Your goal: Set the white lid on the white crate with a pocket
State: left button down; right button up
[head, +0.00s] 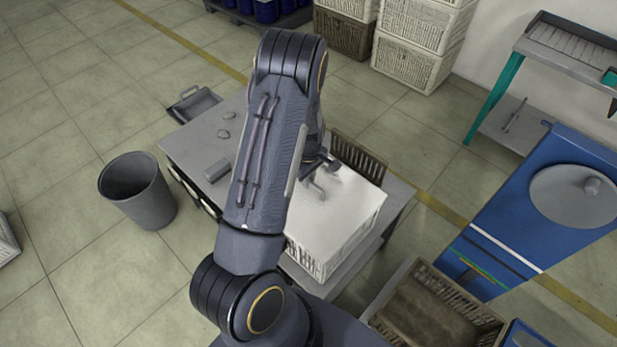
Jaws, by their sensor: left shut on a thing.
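The white crate (306,259) with slatted sides stands on the grey table, right of my arm. The flat white lid (345,212) lies level over its top. I cannot tell from this angle whether the lid touches the rim all round. My left gripper (318,182) is over the far left part of the lid, shut on it. My forearm hides the crate's left side and part of the lid. The crate's pocket cannot be made out. My right gripper is not in view.
The grey table (196,150) carries small grey items at left. A brown basket (358,158) stands behind the crate, another brown crate (425,312) at front right. A grey bin (137,190) stands on the floor at left. A blue machine (535,200) is at right.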

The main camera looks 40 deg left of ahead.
pick_arm(q)
jog(key=c, duration=1.3)
grip_release()
jog(key=shift+c, duration=0.2)
notch_tip(320, 180, up, 8)
jog(key=shift+f+b, duration=0.1)
jog(key=shift+b, duration=0.35)
jog(key=shift+d+r, duration=0.15)
jog(key=shift+r, duration=0.15)
jog(key=s+d+r+m+t+h, duration=0.2)
jog(key=s+d+r+m, duration=0.25)
jog(key=r, duration=0.35)
jog(key=s+d+r+m+t+h, duration=0.1)
jog(key=s+d+r+m+h, duration=0.15)
jog(key=s+d+r, duration=0.4)
jog(key=s+d+r+m+t, duration=0.2)
jog(key=s+d+r+m, duration=0.3)
jog(key=s+m, duration=0.3)
jog(key=shift+s+d+t+y, duration=0.15)
jog(key=shift+s+t+y, duration=0.2)
jog(key=shift+s, duration=0.6)
